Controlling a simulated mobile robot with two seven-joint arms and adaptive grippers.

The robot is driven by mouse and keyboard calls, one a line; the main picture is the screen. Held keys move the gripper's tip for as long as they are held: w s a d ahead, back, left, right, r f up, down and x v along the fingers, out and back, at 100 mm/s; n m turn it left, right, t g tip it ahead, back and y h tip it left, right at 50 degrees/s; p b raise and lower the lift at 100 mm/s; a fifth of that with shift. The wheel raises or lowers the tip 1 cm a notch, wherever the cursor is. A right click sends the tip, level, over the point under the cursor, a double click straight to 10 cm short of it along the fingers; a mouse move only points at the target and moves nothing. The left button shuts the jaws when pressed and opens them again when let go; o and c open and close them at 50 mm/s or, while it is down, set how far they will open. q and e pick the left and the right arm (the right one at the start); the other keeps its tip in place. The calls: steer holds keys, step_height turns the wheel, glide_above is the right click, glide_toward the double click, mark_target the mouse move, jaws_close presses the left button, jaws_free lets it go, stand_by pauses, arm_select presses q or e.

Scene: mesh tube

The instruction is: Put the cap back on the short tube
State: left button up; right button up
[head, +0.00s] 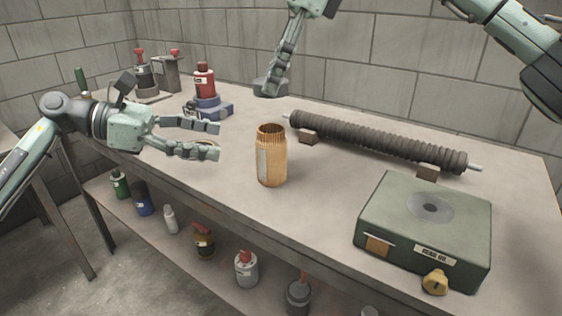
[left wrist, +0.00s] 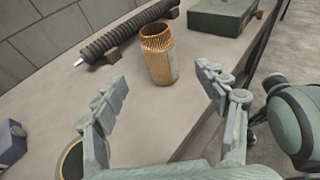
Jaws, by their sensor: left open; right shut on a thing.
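The short tube (head: 271,160) stands upright on the table, copper-coloured and ribbed, with a pale label and an open top. It also shows in the left wrist view (left wrist: 158,58). My left gripper (head: 218,141) is open and empty, left of the tube and apart from it; its fingers also show in the left wrist view (left wrist: 160,78). My right gripper (head: 275,88) is at the back, shut on a dark grey round piece (head: 262,88); I cannot tell whether this is the cap. A tan-rimmed dark disc (left wrist: 71,162) lies by my left gripper, partly hidden by a finger.
A long dark ribbed roller (head: 375,141) rests on two small blocks behind the tube. A green box (head: 400,220) with a yellow knob stands at the front right. A red bottle (head: 204,80) and blue fixture (head: 215,106) stand back left. Several bottles are on the lower shelf.

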mark_target(271, 150)
arm_select(q)
steer(key=shift+a, duration=0.1)
arm_select(e)
steer(key=shift+a, duration=0.1)
arm_select(q)
steer(key=x, duration=1.2)
steer(key=shift+c, duration=0.5)
jaws_close()
arm_select(e)
steer(key=shift+f, duration=2.5)
